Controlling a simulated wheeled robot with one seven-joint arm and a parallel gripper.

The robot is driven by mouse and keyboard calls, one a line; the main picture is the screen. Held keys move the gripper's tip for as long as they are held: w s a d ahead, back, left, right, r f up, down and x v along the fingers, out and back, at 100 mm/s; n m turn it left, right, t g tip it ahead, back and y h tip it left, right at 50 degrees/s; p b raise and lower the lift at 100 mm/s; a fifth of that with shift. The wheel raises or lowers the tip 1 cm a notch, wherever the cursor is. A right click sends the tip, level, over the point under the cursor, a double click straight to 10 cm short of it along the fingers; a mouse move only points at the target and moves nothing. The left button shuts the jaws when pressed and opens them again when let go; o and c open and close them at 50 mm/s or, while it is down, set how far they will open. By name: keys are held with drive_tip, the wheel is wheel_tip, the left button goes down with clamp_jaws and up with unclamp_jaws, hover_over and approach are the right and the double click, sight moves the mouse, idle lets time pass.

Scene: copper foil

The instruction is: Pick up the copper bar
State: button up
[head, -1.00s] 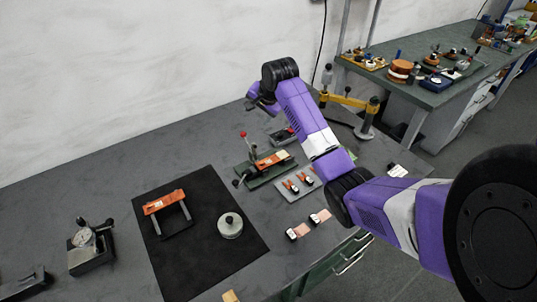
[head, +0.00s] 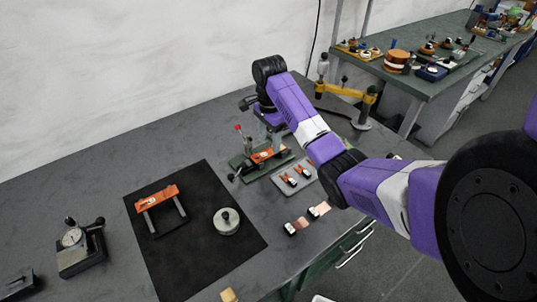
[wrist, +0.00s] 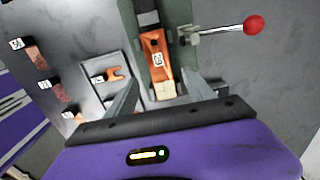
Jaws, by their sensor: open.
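An orange-copper bar (wrist: 154,50) with a white label lies in a dark green fixture (wrist: 128,20) in the wrist view. Its near end is a paler block. In the head view the bar (head: 264,155) shows on the green fixture (head: 246,170), partly hidden by my gripper and the fixture's parts. My gripper (wrist: 163,84) is open, with one finger on each side of the bar's near end in the wrist view. In the head view my gripper (head: 271,134) is just above the fixture. I cannot tell whether the fingers touch the bar.
A lever with a red knob (wrist: 253,25) sticks out right of the fixture. A grey plate (head: 283,187) with small orange forked pieces is close by. Labelled copper pieces (head: 301,223) lie nearer the bench edge. A black mat (head: 190,262) holds an orange-topped frame (head: 157,197) and a round weight (head: 226,222).

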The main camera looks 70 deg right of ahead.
sight(269, 152)
drive_tip(key=shift+w+f+p, duration=0.1)
drive_tip(key=shift+f+p, duration=0.2)
drive_tip(key=shift+f, duration=1.55)
clamp_jaws()
